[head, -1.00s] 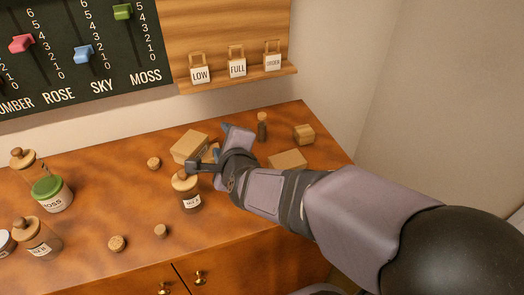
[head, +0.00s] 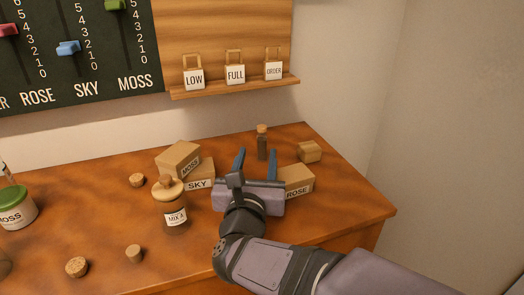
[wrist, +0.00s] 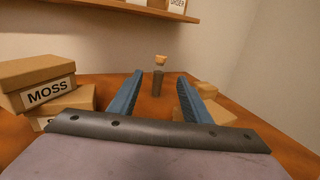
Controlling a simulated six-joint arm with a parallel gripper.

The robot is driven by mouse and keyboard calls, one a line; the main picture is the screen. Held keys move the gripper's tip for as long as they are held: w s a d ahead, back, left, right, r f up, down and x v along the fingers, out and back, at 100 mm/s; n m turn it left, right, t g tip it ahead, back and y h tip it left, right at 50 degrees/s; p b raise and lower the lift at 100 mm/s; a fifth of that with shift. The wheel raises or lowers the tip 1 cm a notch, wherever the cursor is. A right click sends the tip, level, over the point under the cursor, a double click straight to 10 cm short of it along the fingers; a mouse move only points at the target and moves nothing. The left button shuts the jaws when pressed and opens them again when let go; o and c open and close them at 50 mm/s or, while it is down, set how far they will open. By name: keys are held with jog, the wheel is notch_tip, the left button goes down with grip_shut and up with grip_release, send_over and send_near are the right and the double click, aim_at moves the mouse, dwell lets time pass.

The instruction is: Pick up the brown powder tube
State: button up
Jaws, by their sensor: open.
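The brown powder tube (head: 262,146) is a small upright vial with a cork top, standing near the back edge of the table. It also shows in the wrist view (wrist: 157,82), centred between the two fingers and beyond their tips. My gripper (head: 256,156) is open and empty, its blue fingers pointing toward the back wall. In the head view the tube stands just past the fingertips, between their lines. It is apart from both fingers.
Boxes labelled MOSS (head: 178,158) and SKY (head: 200,178) sit left of my gripper, the ROSE box (head: 298,180) right of it. A small box (head: 309,151) lies right of the tube. A jar (head: 172,210) and loose corks (head: 77,267) stand left. The wall is behind.

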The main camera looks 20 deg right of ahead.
aim_at(261, 137)
jog(key=x, duration=0.6)
jog(key=shift+w+d+b, duration=0.1)
jog(key=shift+w+b, duration=0.1)
jog(key=shift+b, duration=0.15)
jog(key=shift+f+x, duration=0.1)
jog(key=shift+x, duration=1.15)
jog(key=shift+f+x, duration=0.15)
jog(key=shift+x, duration=1.15)
grip_shut()
